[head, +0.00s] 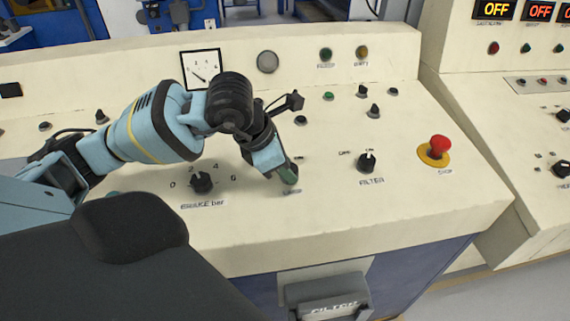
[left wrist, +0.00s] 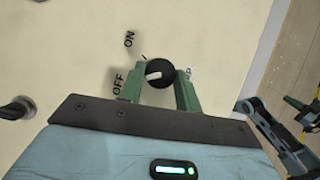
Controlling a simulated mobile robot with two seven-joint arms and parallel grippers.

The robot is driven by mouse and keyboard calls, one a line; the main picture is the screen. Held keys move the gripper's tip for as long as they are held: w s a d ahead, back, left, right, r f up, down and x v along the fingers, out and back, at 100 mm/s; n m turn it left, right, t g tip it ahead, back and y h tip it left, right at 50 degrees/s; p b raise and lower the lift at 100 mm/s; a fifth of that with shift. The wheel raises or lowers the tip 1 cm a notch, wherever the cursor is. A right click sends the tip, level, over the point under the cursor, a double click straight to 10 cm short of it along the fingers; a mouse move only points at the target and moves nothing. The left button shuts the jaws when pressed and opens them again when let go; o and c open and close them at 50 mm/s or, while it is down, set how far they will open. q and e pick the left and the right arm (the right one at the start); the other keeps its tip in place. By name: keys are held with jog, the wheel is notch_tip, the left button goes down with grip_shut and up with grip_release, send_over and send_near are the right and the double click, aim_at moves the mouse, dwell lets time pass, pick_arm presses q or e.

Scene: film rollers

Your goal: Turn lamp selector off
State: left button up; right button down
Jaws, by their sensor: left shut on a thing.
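The lamp selector (left wrist: 160,69) is a round black knob with a white pointer mark, in the middle of the left wrist view. ON and OFF are printed to its left, and the pointer faces left, toward the OFF side. Another label to its right is partly hidden by a finger. My left gripper (left wrist: 160,77) has its green fingers on both sides of the knob, shut on it. In the head view my left gripper (head: 288,174) reaches down to the sloping panel and hides the knob.
On the cream panel (head: 330,210), a brake knob (head: 202,182) lies left of my gripper and a filter knob (head: 367,162) to its right. A red stop button (head: 438,147) is farther right. Small knobs and buttons stand behind, below a gauge (head: 201,69).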

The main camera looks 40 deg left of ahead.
pick_arm(q)
jog(key=o, duration=1)
jog(key=shift+c, duration=0.2)
jog(key=shift+r, duration=0.1)
jog(key=v, duration=0.7)
jog(key=shift+s+r, duration=0.2)
jog(key=shift+r, duration=0.1)
